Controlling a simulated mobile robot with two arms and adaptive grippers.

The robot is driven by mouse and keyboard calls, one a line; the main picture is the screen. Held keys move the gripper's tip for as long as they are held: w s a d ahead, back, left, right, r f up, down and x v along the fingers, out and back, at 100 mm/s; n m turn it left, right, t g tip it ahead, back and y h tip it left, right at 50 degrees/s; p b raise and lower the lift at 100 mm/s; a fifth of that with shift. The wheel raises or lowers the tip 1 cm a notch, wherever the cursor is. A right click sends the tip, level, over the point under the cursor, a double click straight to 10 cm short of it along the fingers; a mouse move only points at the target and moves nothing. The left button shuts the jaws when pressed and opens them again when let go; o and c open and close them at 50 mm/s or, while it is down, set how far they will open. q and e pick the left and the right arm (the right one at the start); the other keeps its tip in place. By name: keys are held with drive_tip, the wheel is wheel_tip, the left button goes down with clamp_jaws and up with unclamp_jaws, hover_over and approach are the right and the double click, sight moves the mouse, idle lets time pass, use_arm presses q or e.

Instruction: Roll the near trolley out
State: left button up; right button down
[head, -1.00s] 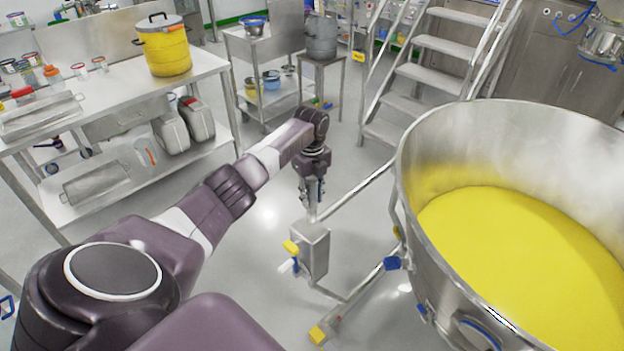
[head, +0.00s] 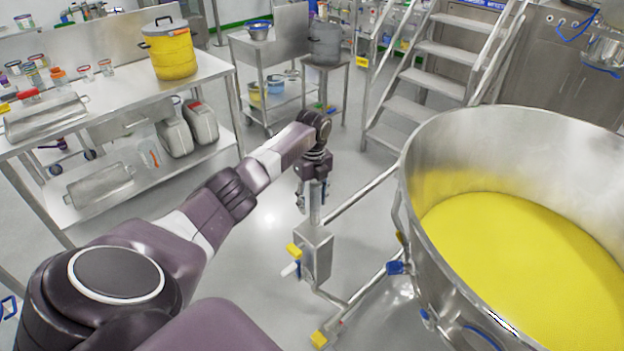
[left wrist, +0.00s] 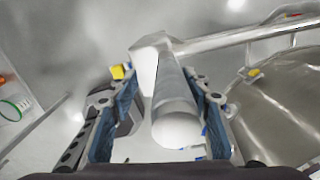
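The near trolley is a steel frame with a wheel base (head: 340,318) carrying a large round bowl (head: 425,255) filled with yellow powder. A short upright post (head: 316,208) rises from a box (head: 316,252) at the trolley's near left corner. My left gripper (head: 314,194) points down at the post's top. In the left wrist view, the round-ended post (left wrist: 178,120) stands between the open blue-padded fingers (left wrist: 160,128). There is a clear gap on its left side; the right finger is close, and contact cannot be told. My right gripper is out of view.
A steel bench (head: 208,73) with a yellow container (head: 168,52) and jars stands at the left. Steel steps (head: 422,90) stand behind the trolley. A small cart (head: 278,103) is at the back. Bare floor (head: 265,220) lies between bench and trolley.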

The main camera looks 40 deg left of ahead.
use_arm(q)
wheel_tip(320, 180, up, 12)
drive_tip(key=shift+f, duration=0.2)
drive_tip(key=shift+r, duration=0.1)
idle(0.5)
